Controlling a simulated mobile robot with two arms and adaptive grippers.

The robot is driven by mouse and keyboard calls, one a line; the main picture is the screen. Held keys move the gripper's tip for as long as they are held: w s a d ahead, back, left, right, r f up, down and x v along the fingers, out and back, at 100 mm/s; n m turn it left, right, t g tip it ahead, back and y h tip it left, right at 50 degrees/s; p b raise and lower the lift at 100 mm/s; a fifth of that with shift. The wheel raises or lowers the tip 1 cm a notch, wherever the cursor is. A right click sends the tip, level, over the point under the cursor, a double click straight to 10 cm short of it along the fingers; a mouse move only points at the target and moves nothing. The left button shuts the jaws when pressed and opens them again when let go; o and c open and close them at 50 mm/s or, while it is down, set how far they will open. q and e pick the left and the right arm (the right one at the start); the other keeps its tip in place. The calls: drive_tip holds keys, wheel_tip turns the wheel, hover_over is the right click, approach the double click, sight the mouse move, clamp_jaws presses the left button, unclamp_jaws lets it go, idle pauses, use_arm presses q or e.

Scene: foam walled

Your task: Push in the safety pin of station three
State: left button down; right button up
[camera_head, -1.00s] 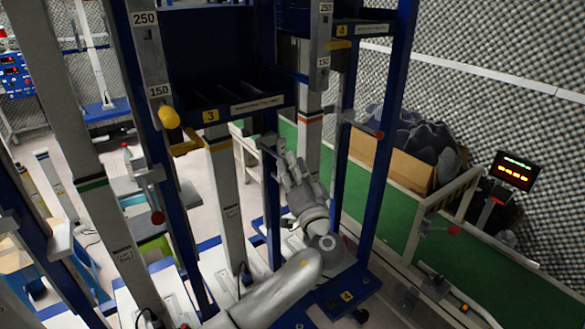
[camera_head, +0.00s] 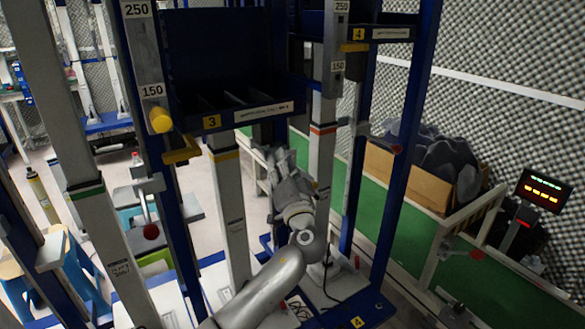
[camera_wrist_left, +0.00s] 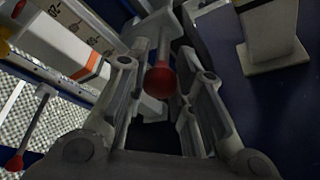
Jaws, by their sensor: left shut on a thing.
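My left gripper (camera_head: 272,160) is below and right of that tag, behind the yellow-banded column (camera_head: 226,190). In the left wrist view a red ball knob (camera_wrist_left: 160,80) on a pale rod, apparently the safety pin, sits between the fingers of the left gripper (camera_wrist_left: 163,68), which is shut on it. How far the pin is in cannot be told; the fingers and arm hide its seat in the head view. My right gripper is not in view.
Blue posts and grey columns crowd the arm closely.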

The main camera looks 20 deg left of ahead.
use_arm(q)
drive_tip(key=shift+r, duration=0.1)
drive_tip(key=c, duration=1.2)
unclamp_jaws()
drive_tip(key=shift+a, duration=0.15)
drive_tip(key=shift+f, duration=0.2)
drive_tip(key=shift+s+d+f, duration=0.15)
drive_tip(key=shift+s+d, duration=0.15)
drive_tip(key=shift+d, duration=0.1)
drive_tip(key=v, duration=1.1)
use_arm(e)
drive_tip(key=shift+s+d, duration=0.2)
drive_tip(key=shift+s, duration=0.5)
use_arm(q)
drive_tip(key=shift+s+a, duration=0.1)
